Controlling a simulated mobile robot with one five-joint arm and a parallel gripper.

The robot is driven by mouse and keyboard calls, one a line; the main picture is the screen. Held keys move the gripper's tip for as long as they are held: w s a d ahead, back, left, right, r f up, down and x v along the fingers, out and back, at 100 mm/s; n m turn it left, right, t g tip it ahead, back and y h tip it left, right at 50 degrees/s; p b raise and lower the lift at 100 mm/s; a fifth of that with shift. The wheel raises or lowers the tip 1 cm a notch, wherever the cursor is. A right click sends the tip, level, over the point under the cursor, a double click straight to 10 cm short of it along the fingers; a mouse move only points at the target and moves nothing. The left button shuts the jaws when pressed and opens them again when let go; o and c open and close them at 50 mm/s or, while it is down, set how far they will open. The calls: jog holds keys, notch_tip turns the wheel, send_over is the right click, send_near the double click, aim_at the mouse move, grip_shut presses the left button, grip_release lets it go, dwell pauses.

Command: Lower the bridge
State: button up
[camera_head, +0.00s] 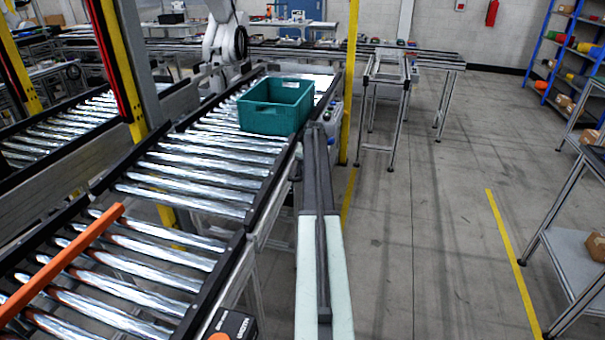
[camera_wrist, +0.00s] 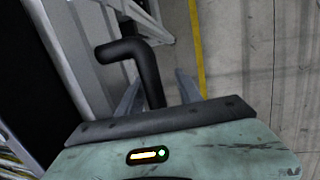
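A black bent handle (camera_wrist: 128,49) stands out from a grey-white frame (camera_wrist: 92,35) in the wrist view. My gripper (camera_wrist: 158,76) is open, with one finger on each side of the handle's lower arm. Gaps show between the handle and both fingers. In the head view my arm reaches forward beside the roller conveyor, and my fingers and the handle are hidden there. The middle roller section (camera_head: 196,170) lies level, with a gap before the near roller section (camera_head: 115,265). I cannot tell for sure which part is the bridge.
A teal crate (camera_head: 275,107) sits on the conveyor ahead. An orange bar (camera_head: 60,262) lies across the near rollers. A yellow post (camera_head: 349,85) stands just beyond my arm. The floor (camera_head: 430,220) to the right is clear up to a side table (camera_head: 580,250).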

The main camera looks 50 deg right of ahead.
jog(key=shift+w+a, duration=0.2)
jog(key=shift+a, duration=0.05)
jog(key=p+v, duration=0.7)
jog(key=shift+s+r, duration=0.1)
jog(key=shift+r, duration=0.3)
